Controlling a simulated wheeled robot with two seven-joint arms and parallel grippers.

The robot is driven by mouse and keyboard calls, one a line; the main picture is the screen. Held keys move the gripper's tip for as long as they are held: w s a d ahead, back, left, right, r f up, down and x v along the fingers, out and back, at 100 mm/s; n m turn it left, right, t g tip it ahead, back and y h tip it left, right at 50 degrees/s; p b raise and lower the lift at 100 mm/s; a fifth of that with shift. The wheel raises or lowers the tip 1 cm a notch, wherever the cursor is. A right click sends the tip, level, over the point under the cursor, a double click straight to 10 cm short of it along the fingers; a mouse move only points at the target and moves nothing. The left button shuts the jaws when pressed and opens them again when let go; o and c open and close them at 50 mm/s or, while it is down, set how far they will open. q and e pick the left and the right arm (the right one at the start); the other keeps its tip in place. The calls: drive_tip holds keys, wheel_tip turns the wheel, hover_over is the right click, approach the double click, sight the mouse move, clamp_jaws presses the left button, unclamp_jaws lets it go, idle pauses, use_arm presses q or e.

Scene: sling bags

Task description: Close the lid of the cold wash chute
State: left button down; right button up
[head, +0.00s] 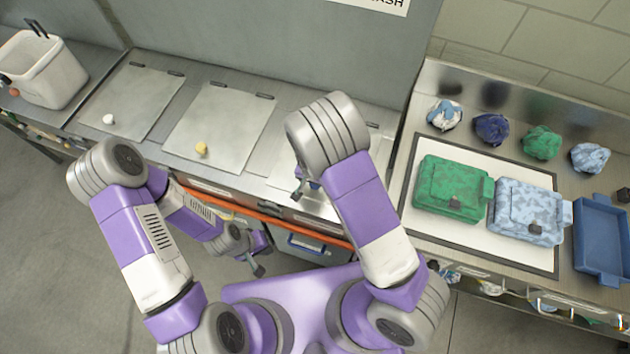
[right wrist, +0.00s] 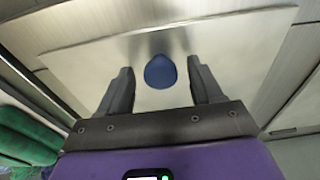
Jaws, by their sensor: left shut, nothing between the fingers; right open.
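A metal chute lid with a blue round knob (right wrist: 160,72) fills the right wrist view; its bare panel (right wrist: 235,45) surrounds the knob. My right gripper (right wrist: 160,78) is open, with its fingers on either side of the knob in that view; whether they touch it cannot be told. In the head view, my right gripper (head: 299,190) is over the counter's front right, and my arm hides most of this lid. Whether it lies fully flat is unclear. My left gripper (head: 258,268) is shut and empty, low in front of the counter.
Two flat lids, one with a white knob (head: 108,119) and one with a yellow knob (head: 201,149), lie to the left. A white bin (head: 45,75) stands far left. Green (head: 450,190) and light blue (head: 525,212) bags lie on a mat at right, near a blue tray (head: 600,240).

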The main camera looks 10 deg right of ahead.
drive_tip(key=r, duration=0.5)
drive_tip(key=r+p, duration=0.1)
drive_tip(key=r, duration=0.1)
drive_tip(key=shift+s+a+r, duration=0.2)
drive_tip(key=shift+s+r, duration=0.05)
drive_tip(key=shift+s, duration=0.15)
